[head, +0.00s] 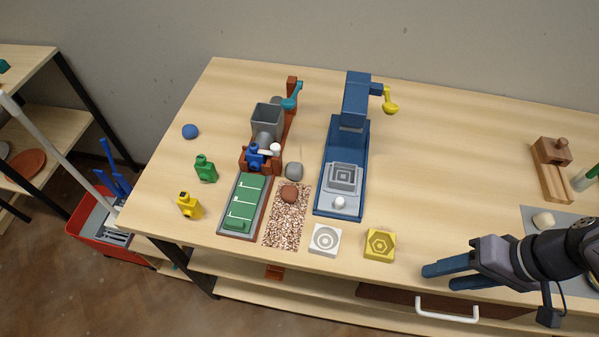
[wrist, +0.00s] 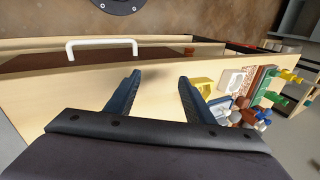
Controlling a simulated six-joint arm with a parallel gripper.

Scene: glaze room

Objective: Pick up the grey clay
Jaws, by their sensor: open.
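The grey clay (head: 294,171) is a small rounded lump on the table, just above the speckled brown mat and right of the red-brown extruder base. A reddish-brown clay lump (head: 289,194) lies just below it on the speckled mat (head: 285,232). My gripper (head: 438,277) is open and empty near the table's front edge, well to the right of the grey clay. Its two blue fingers also show in the wrist view (wrist: 159,78) with nothing between them. I cannot make out the grey clay in the wrist view.
A blue press (head: 330,160) stands right of the grey clay, and a grey-hopper extruder (head: 266,118) stands left. A green-topped tray (head: 243,205), a white block (head: 324,240) and a yellow block (head: 379,245) sit near the front.

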